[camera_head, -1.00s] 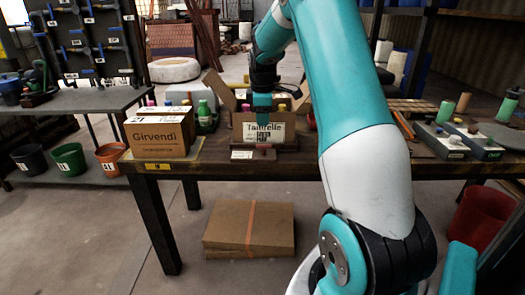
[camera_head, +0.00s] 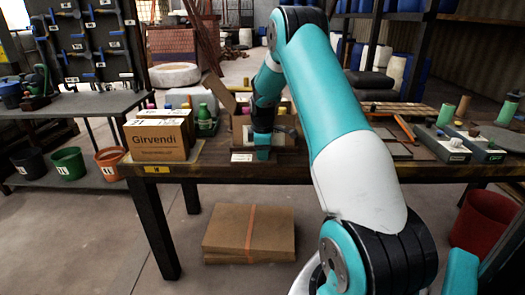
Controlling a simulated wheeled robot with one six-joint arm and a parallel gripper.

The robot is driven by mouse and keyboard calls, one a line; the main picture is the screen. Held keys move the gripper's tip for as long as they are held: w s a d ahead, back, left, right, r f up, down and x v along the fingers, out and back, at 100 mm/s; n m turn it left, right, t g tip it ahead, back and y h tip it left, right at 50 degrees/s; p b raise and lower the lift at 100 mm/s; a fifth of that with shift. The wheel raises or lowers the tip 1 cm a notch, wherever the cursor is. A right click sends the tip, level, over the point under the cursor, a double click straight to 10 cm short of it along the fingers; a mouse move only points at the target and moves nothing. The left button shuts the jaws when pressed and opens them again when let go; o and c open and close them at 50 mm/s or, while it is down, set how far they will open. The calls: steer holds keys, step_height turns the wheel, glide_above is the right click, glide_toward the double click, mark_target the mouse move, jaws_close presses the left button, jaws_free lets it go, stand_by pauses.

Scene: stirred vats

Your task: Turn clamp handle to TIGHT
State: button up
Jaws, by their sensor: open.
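My gripper (camera_head: 262,154) hangs pointing down at the front edge of the table, in front of an open cardboard box (camera_head: 241,132). Its teal tip covers the middle of a small dark reddish fixture (camera_head: 283,150) at the table edge, which may be the clamp. I cannot make out the handle or any TIGHT mark. A white label card (camera_head: 242,157) lies just left of the gripper tip. The finger gap is too small to see, and contact with the fixture cannot be told.
A closed Girvendi box (camera_head: 158,140) stands on the table (camera_head: 330,171) to the left, by green bottles (camera_head: 205,116). Grey trays (camera_head: 443,145) with small items are at the right. Flat cardboard (camera_head: 249,232) lies on the floor below. A red bin (camera_head: 484,222) stands at right.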

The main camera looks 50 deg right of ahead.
jaws_close()
steer(key=shift+r+m, duration=0.1)
steer(key=shift+m, duration=0.2)
steer(key=m+p, duration=0.2)
steer(key=m, duration=0.1)
steer(key=shift+w+r+g+p, duration=0.1)
steer(key=shift+g+p, duration=0.2)
steer(key=shift+p, duration=0.05)
steer(key=m+p, duration=0.1)
steer(key=m, duration=0.1)
steer(key=m+p, duration=0.1)
steer(key=m, duration=0.2)
steer(key=shift+d+g+h, duration=0.1)
steer(key=shift+g+h, duration=0.2)
steer(key=shift+g, duration=0.1)
steer(key=m+p, duration=0.1)
steer(key=m, duration=0.3)
steer(key=shift+d+m+g, duration=0.15)
steer(key=shift+m+g, duration=0.15)
steer(key=shift+g, duration=0.1)
steer(key=m, duration=0.4)
steer(key=shift+d+m+g+y, duration=0.1)
steer(key=shift+m+g+y, duration=0.3)
